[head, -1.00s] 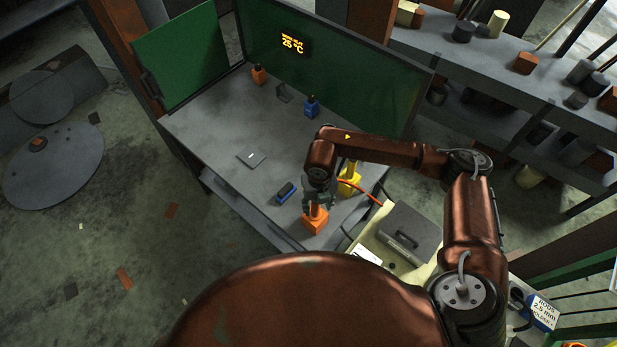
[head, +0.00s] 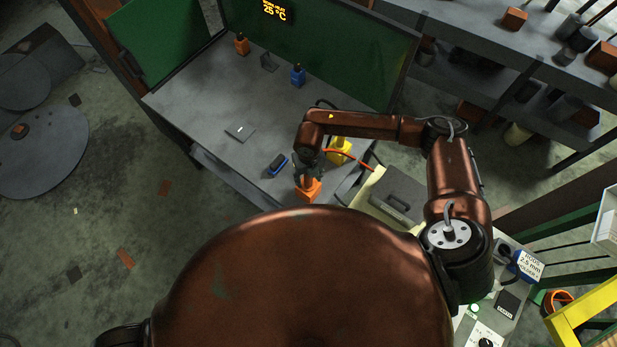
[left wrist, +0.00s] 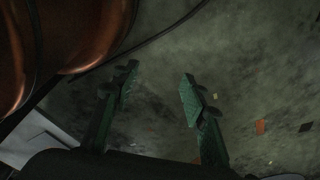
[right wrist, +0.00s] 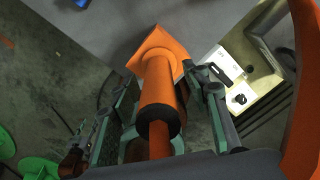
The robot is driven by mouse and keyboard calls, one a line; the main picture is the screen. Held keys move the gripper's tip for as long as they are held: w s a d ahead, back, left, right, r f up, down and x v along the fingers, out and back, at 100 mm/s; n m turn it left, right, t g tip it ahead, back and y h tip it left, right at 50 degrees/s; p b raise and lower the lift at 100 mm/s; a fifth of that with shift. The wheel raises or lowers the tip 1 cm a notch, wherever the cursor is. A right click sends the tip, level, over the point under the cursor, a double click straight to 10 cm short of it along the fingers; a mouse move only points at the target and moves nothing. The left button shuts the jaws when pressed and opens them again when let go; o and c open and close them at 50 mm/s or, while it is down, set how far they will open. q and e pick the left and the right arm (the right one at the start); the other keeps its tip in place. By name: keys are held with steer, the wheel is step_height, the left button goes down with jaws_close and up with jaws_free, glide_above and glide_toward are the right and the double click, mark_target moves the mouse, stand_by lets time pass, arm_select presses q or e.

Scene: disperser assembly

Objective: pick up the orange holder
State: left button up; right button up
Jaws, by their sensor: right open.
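The orange holder (head: 308,191) stands at the near edge of the grey table, with a square base and an upright round body. My right gripper (head: 305,173) is over it from above and hides its upper part. In the right wrist view, the orange holder (right wrist: 157,82) with its black ring lies between the two open fingers of the right gripper (right wrist: 162,100); I cannot tell whether either finger touches it. My left gripper (left wrist: 158,88) is open and empty above the floor in the left wrist view, and is not in the head view.
A smaller orange item (head: 241,45) and a blue one (head: 297,75) stand farther back. A grey case (head: 392,199) is at the right. The table's middle is mostly clear.

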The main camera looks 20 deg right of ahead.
arm_select(q)
steer(key=shift+s, duration=0.1)
arm_select(e)
steer(key=shift+w+f, duration=0.1)
steer(key=shift+w, duration=0.05)
steer(key=c, duration=0.6)
jaws_close()
arm_select(q)
steer(key=shift+s+f, duration=0.1)
steer(key=shift+s, duration=0.35)
